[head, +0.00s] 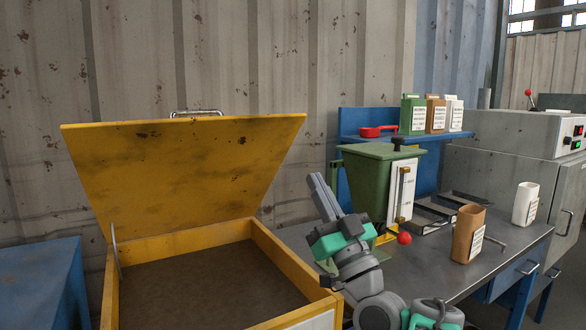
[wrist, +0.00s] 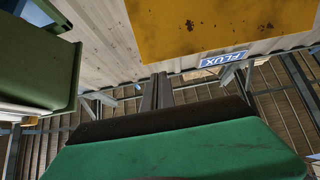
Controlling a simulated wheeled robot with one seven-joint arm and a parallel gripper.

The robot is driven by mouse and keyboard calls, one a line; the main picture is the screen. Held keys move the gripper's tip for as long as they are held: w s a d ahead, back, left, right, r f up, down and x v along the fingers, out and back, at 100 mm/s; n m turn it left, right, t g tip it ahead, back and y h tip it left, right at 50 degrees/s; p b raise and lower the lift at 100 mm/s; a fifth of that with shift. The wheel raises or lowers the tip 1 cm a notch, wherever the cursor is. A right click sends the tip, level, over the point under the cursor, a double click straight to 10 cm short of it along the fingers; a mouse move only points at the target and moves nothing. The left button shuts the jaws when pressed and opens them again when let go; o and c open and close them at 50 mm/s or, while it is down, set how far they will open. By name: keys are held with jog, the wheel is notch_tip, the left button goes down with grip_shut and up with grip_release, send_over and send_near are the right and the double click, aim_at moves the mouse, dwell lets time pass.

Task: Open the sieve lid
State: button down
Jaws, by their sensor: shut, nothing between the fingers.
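The sieve is a yellow box (head: 262,238) with brown material inside, at the left front in the head view. Its yellow lid (head: 185,180) stands raised and tilted back, with a metal handle (head: 196,113) at its top edge and a thin stay at the left. The lid (wrist: 205,22) also shows at the top of the wrist view. My gripper (head: 317,180) points up, right of the lid and apart from it. Its fingers are together and empty, also in the wrist view (wrist: 156,85).
A green hopper (head: 375,190) stands on the grey workbench (head: 440,262) just right of my gripper. A brown container (head: 468,233) and a white container (head: 525,204) stand farther right. A blue shelf (head: 362,139) holds a red scoop (head: 378,131) and several cartons. A blue cabinet (head: 40,285) is at the left.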

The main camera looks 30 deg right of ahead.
aim_at(287, 119)
jog(key=p+x, duration=0.4)
jog(key=x, duration=0.3)
jog(key=p+x, duration=0.4)
jog(key=x, duration=0.3)
jog(key=shift+s+r, duration=0.2)
jog(key=shift+r, duration=0.05)
